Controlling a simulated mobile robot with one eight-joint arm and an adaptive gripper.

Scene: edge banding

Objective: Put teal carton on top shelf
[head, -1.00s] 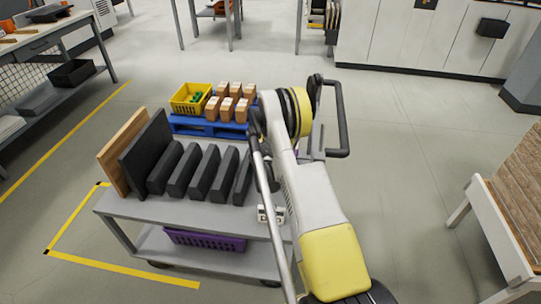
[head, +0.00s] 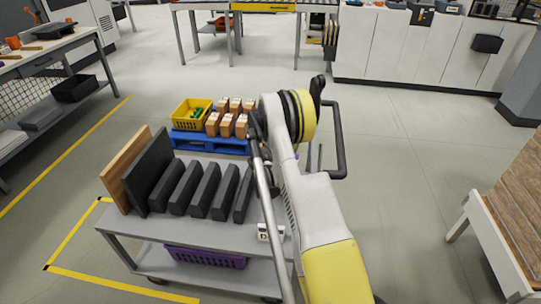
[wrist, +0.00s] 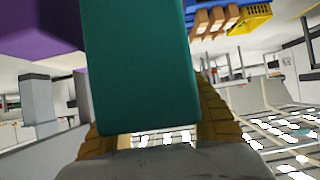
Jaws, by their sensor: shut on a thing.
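The teal carton (wrist: 142,65) fills the middle of the wrist view. My gripper (wrist: 150,115) is shut on it, with a yellow-brown finger on each side. In the head view my arm hides the gripper and the carton. The grey cart there has an upper deck (head: 160,226) and a lower shelf (head: 208,277). Several dark blocks (head: 202,190) and two upright panels, one wooden (head: 122,175) and one black (head: 148,170), stand on the upper deck. I cannot tell the carton's height relative to the deck.
A purple basket (head: 205,257) is on the cart's lower shelf. Behind the cart, a blue pallet (head: 208,144) holds a yellow crate (head: 190,112) and several brown boxes (head: 227,124). A purple surface (wrist: 35,28) is close by in the wrist view.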

